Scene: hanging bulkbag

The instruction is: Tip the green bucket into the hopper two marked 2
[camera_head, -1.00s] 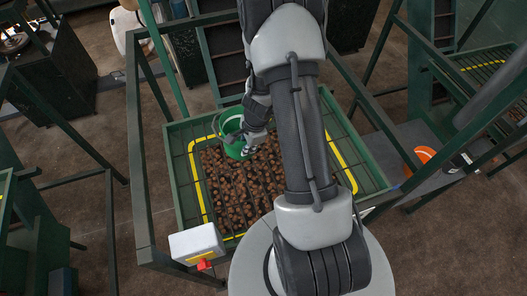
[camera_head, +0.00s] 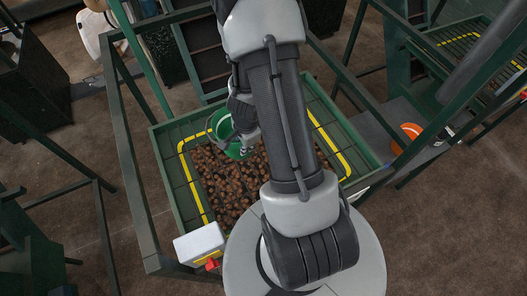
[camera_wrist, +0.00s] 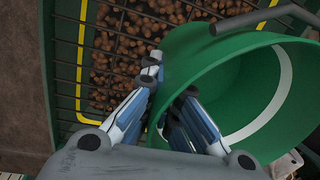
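The green bucket (camera_head: 219,125) hangs tilted over a green hopper (camera_head: 168,165) with a grate and many brown lumps. In the wrist view the bucket (camera_wrist: 262,85) fills the right side, its mouth facing right and a white band on its inner wall. No contents show in the visible part of its inside. My gripper (camera_head: 243,140) is at the bucket's rim; in the wrist view my gripper (camera_wrist: 168,90) has one finger on each side of the wall, closed on it. No number 2 is readable on the hopper.
A white box (camera_head: 199,242) with a red knob is at the hopper's front left corner. Green frame posts (camera_head: 125,150) rise around the hopper. An orange container (camera_head: 411,131) stands to the right. Another hopper (camera_head: 480,40) is at the upper right.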

